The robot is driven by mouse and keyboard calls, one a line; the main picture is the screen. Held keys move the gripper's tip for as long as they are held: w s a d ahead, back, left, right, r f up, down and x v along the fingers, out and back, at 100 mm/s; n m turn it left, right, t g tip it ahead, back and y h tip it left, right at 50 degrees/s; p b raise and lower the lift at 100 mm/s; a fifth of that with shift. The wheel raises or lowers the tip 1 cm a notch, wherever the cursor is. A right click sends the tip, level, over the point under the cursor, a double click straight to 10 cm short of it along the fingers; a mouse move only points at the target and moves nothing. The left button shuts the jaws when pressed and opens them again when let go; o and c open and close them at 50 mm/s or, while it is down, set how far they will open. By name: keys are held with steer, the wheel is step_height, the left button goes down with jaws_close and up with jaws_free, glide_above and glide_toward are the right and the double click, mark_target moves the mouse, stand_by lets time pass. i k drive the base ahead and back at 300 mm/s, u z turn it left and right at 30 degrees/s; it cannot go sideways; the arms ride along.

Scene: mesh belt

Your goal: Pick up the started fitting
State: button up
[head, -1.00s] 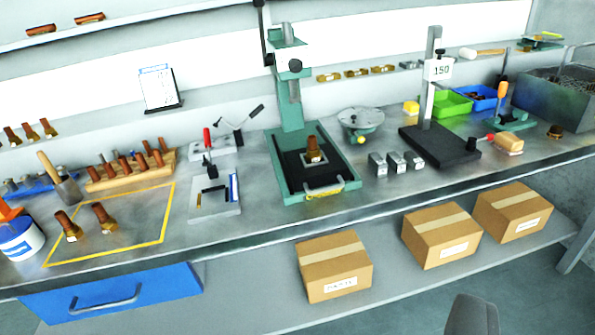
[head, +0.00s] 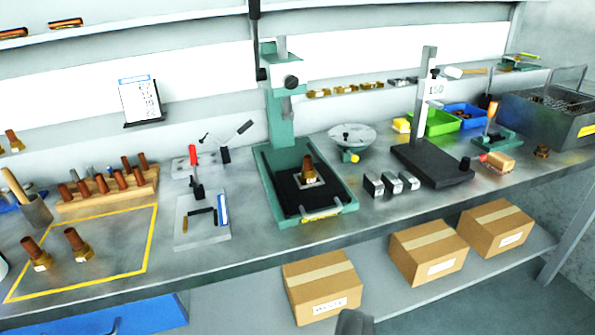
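Several fittings with a copper upper part and a brass hex base are in view; I cannot tell by sight which is the started one. One fitting (head: 309,170) stands upright on a small pale plate on the bed of the green press (head: 342,205). Two more, a left fitting (head: 36,255) and a right fitting (head: 78,245), stand slightly tilted in the picture inside the yellow outline (head: 150,240) on the bench. A grey rounded piece (head: 355,322) at the bottom edge seems to be part of my gripper, well short of the bench. Its fingers are not distinguishable.
A wooden rack (head: 72,204) of copper pieces stands behind the yellow outline. A clamp fixture (head: 200,232) stands between the outline and the press. Grey blocks (head: 392,184) and a black-based stand (head: 433,165) are right of the press. Cardboard boxes (head: 320,285) sit on the lower shelf.

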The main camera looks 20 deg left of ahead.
mark_target(306, 177)
steer(key=i, duration=0.9)
steer(key=z, duration=0.05)
